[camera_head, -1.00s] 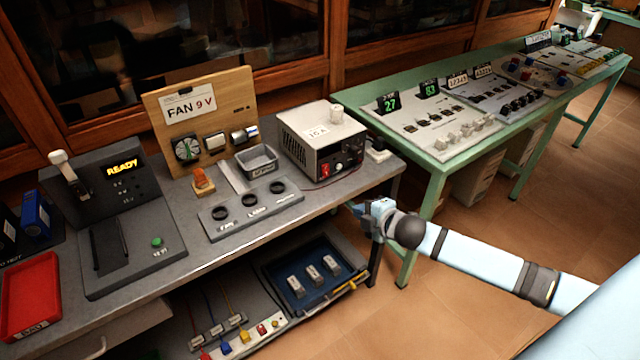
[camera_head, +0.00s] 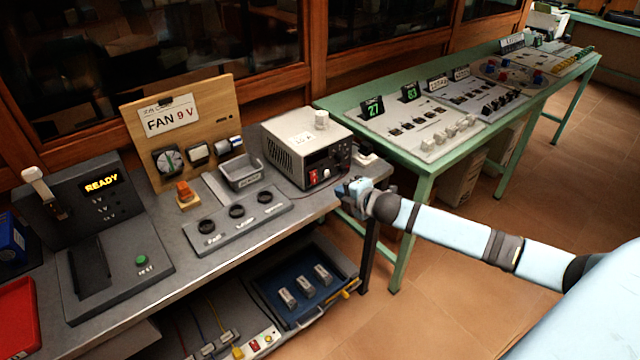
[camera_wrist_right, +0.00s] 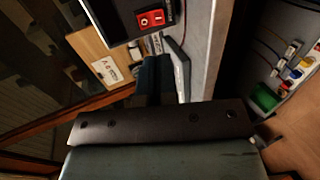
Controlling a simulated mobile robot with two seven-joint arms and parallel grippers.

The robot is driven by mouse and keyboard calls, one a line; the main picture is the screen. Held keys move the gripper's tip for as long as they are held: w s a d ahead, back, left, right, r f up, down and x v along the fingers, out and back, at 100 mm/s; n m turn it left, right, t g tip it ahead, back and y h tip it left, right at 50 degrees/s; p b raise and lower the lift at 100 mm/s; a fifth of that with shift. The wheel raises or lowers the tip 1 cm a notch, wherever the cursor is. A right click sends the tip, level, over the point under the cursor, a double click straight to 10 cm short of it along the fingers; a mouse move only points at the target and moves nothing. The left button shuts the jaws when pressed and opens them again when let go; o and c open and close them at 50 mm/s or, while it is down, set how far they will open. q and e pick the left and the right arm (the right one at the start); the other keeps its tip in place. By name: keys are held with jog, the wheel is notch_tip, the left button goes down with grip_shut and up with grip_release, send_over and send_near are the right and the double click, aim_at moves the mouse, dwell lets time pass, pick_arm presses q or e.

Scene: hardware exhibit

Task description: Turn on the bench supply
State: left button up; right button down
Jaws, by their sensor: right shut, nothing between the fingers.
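The bench supply (camera_head: 285,157) is a pale box with a dark front panel, standing at the right end of the grey bench. Its red rocker switch (camera_head: 313,176) is at the lower left of that panel. The switch also shows in the right wrist view (camera_wrist_right: 150,18), at the top, just beyond the fingers. My right gripper (camera_head: 345,188) is shut and empty, in front of the supply's panel near the bench's front edge. In the right wrist view its dark fingers (camera_wrist_right: 154,78) point towards the panel, apart from the switch. My left gripper is out of view.
A FAN 9 V board (camera_head: 180,130), a grey bin (camera_head: 243,172) and a strip of dark round sockets (camera_head: 237,218) stand left of the supply. A green table (camera_head: 430,160) with panels is at the right. An open drawer (camera_head: 305,290) lies below.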

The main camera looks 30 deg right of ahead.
aim_at(315, 182)
jog(key=x, duration=0.9)
jog(key=shift+w+a+f, duration=0.1)
jog(key=shift+w, duration=0.1)
jog(key=shift+w+f, duration=0.15)
jog(key=shift+w, duration=0.25)
